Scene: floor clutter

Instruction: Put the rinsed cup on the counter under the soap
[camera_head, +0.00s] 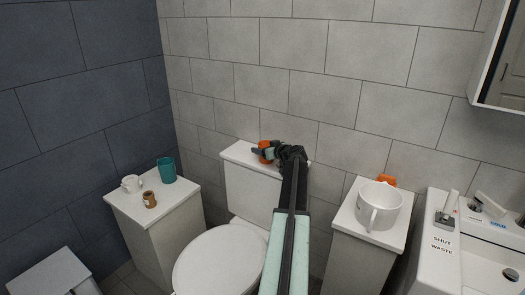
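A large white cup (379,205) with a handle stands upright on the white top of the right cabinet (346,214). A smaller white mug (131,183) and a teal cup (167,169) stand on the left cabinet (187,188). Nothing marks which cup is rinsed, and I cannot identify the soap. My arm reaches up the middle to my gripper (267,153), over the toilet tank (239,155). An orange thing (264,145) shows at the fingers. I cannot tell whether they hold it or it is behind them.
A small brown jar (150,199) stands on the left cabinet. Another orange thing (386,180) is partly hidden behind the large cup. The toilet (220,262) stands between the cabinets. A sink (478,250) with taps is at right, beneath a mirror cabinet (503,60).

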